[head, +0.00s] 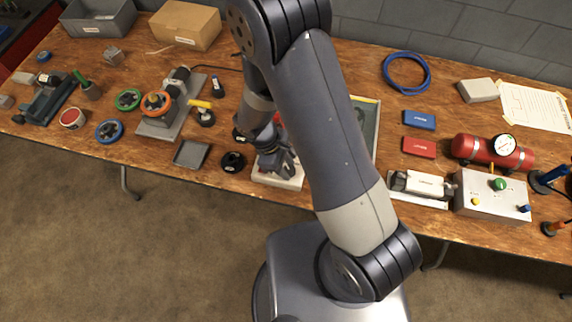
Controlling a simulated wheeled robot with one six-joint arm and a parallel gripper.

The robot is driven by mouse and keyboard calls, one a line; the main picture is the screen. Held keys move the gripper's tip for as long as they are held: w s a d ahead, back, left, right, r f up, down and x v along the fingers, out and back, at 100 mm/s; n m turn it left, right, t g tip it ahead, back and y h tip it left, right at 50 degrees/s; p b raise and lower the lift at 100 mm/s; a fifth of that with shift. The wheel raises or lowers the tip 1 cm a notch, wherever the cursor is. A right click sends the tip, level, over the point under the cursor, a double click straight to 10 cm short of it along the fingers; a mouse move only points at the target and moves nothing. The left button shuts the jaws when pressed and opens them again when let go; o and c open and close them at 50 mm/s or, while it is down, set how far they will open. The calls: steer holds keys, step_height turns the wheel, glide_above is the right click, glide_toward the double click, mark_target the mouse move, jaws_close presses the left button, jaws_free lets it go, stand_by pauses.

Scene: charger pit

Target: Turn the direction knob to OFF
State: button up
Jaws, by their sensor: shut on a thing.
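My gripper (284,166) points down at a small cream-white control box (289,183) near the front edge of the table. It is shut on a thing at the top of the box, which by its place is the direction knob. The knob itself is hidden behind the fingers, so its pointer and any OFF mark cannot be read. A bit of red (277,118) shows just behind my wrist; what it belongs to is mostly hidden by my arm.
A black round part (232,161) and a grey tray (191,153) lie left of the box. A motor with an orange wheel (156,104) stands farther left. At right are blue (419,120) and red (419,147) boxes, a red tank (478,149) and a control panel (480,205).

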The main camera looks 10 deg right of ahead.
steer(key=m+b, duration=0.1)
steer(key=m, duration=0.1)
steer(key=m+g+y+b, duration=0.1)
steer(key=m, duration=0.1)
steer(key=shift+w+d+f, duration=0.1)
steer(key=shift+w, duration=0.1)
steer(key=shift+d+m+g+y+b, duration=0.1)
steer(key=shift+m+g+y+b, duration=0.5)
steer(key=shift+m, duration=1.4)
steer(key=o, duration=1)
steer(key=shift+c, duration=0.2)
steer(key=shift+w, duration=0.1)
steer(key=v, duration=1.1)
steer(key=shift+b, duration=0.35)
steer(key=shift+d, duration=0.1)
